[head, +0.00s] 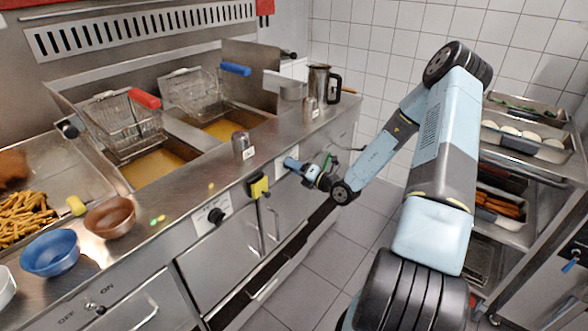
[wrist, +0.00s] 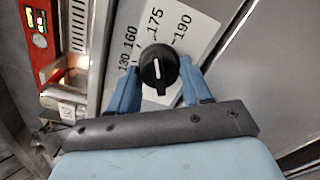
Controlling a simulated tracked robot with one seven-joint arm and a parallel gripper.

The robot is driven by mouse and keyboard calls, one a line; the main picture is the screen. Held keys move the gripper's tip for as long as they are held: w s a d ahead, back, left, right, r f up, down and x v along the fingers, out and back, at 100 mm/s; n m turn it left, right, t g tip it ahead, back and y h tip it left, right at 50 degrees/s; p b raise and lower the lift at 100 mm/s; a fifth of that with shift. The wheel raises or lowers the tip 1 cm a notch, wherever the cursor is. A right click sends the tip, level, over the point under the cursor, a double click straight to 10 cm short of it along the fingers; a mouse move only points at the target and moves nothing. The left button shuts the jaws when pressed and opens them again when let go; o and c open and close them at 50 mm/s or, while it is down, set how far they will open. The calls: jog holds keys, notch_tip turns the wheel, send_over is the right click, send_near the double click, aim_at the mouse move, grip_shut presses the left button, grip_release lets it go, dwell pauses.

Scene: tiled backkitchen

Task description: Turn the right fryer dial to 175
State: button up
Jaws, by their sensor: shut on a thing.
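The right fryer dial (wrist: 158,76) is a round black knob with a white pointer line. It sits on a white scale plate (wrist: 205,25) marked 130, 160, 175 and 190. The white line points up the picture, roughly at 175. My gripper (wrist: 160,64) has its blue fingers on either side of the dial and is shut on it. In the head view my gripper (head: 294,164) is at the fryer's front panel and hides the dial. The left fryer dial (head: 215,215) is a black knob further left on the same panel.
A yellow and black object (head: 257,186) is on the counter front between the dials. Shakers, a metal jug (head: 320,82) and bowls (head: 50,252) stand on the counter. A shelf rack with food trays (head: 525,142) is at the right. Floor tiles between are clear.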

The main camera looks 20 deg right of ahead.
jog(key=shift+d+m, duration=0.1)
jog(key=shift+m, duration=0.2)
jog(key=o, duration=1.1)
jog(key=shift+c, duration=0.2)
jog(key=v, duration=1.3)
jog(key=shift+s+d, duration=0.25)
jog(key=shift+s, duration=0.05)
jog(key=shift+f, duration=0.1)
